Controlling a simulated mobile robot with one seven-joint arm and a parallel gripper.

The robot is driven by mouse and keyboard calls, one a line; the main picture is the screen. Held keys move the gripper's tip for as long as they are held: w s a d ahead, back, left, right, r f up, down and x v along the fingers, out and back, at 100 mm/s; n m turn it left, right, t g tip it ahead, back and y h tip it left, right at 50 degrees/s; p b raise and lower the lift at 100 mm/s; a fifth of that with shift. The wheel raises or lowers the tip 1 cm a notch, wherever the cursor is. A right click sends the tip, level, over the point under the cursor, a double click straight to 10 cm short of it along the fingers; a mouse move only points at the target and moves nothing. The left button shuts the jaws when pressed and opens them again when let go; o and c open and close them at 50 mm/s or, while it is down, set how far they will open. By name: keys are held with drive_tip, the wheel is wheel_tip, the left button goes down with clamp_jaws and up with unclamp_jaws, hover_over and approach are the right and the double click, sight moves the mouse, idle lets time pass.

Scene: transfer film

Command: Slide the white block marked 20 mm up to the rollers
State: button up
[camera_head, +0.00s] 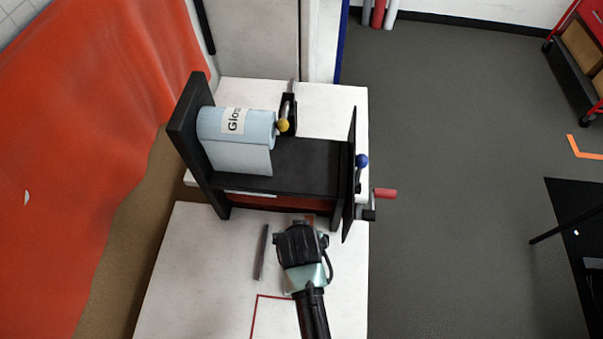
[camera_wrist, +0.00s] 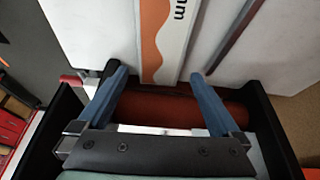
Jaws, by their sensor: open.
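The white block (camera_wrist: 164,45) has an orange wave and part of a label ending in "mm" in the wrist view. Its lower end lies close to the red roller (camera_wrist: 185,110); I cannot tell if they touch. My gripper (camera_wrist: 157,74) is open, with one blue finger on each side of the block's end and a gap beside each. In the head view my gripper (camera_head: 303,228) is over the table just in front of the black roller frame (camera_head: 325,165), and hides the block there. Part of the red roller shows low in the frame.
A blue film roll (camera_head: 235,130) sits in the frame's left part. A dark bar (camera_head: 262,250) lies on the white table (camera_head: 190,290), left of my gripper. A red crank handle (camera_head: 385,193) sticks out at the right. The table's front left is clear.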

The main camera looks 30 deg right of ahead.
drive_tip(key=shift+x, duration=2.6)
drive_tip(key=shift+c, duration=0.3)
